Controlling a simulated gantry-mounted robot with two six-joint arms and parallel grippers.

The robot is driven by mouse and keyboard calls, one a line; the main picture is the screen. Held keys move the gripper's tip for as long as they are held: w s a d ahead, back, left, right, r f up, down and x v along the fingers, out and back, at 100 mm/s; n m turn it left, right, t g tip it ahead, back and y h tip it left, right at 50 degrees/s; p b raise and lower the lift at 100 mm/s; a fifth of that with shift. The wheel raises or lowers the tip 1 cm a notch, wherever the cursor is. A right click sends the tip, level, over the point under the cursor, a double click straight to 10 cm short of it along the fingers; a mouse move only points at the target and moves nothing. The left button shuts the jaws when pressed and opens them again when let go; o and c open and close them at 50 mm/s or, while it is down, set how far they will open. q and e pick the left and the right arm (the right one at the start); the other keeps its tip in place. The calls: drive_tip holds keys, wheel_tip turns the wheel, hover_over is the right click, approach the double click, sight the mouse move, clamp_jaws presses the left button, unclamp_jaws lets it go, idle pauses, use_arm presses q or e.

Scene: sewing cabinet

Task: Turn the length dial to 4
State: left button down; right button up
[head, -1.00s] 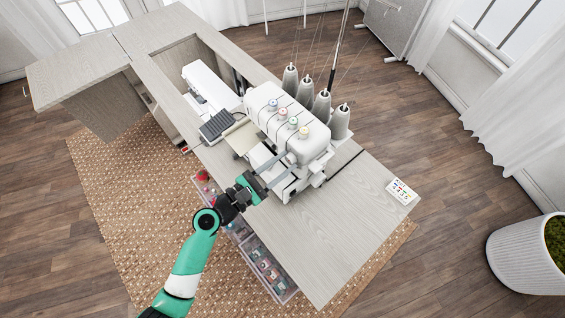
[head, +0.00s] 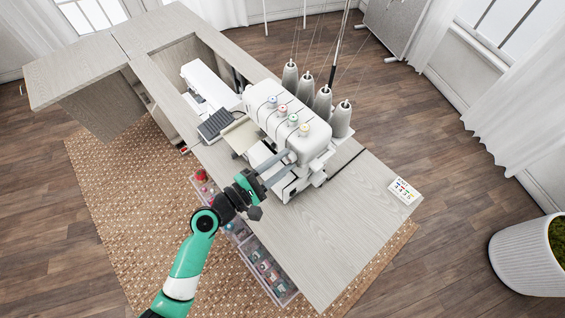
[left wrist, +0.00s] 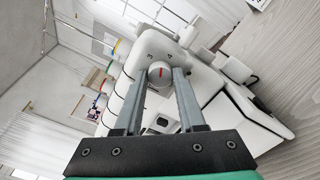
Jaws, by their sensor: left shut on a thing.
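The length dial (left wrist: 158,72) is a round grey knob with a red mark on the front of the white serger (left wrist: 140,48). The numbers 3 and 4 show printed just above it in the left wrist view. My left gripper (left wrist: 160,82) has its two long grey fingers on either side of the dial, shut on it. In the head view the left gripper (head: 279,168) reaches the front right end of the serger (head: 290,115), and its fingers hide most of the dial. My right gripper is not in view.
Coloured tension dials (head: 292,119) line the serger's top, with thread cones (head: 322,103) behind. A white sewing machine (head: 208,86) stands to the left. The tabletop's right end (head: 340,215) is clear except for a small card (head: 404,191).

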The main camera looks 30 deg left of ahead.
use_arm(q)
drive_tip(key=shift+m+b, duration=0.65)
drive_tip(key=shift+m, duration=1.25)
drive_tip(key=c, duration=0.5)
unclamp_jaws()
drive_tip(key=shift+s, duration=0.1)
drive_tip(key=v, duration=1.1)
drive_tip(key=shift+s+p, duration=0.25)
drive_tip(key=shift+p, duration=0.1)
